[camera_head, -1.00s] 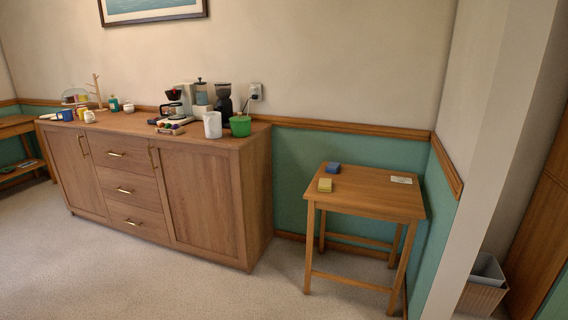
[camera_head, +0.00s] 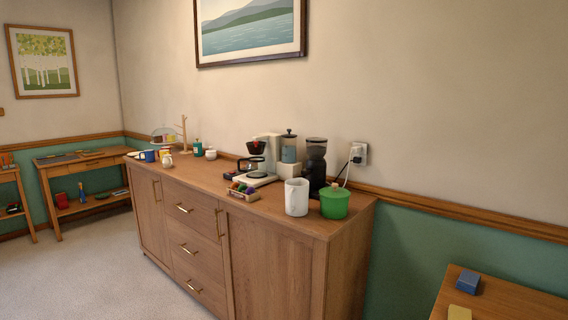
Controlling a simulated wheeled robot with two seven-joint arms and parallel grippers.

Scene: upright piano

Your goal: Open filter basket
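A white drip coffee maker (camera_head: 266,157) stands on the wooden sideboard (camera_head: 278,213) near its right half. Its dark filter basket (camera_head: 256,147) sits at the upper part, above a glass carafe (camera_head: 254,166). At this distance I cannot tell whether the basket is open or shut. Neither of my grippers is in the view.
A white pitcher (camera_head: 296,197), a green pot (camera_head: 334,202) and a black grinder (camera_head: 316,164) stand right of the coffee maker. A tray of coloured pods (camera_head: 243,191) lies in front. A small table (camera_head: 492,302) is at lower right. Floor at lower left is clear.

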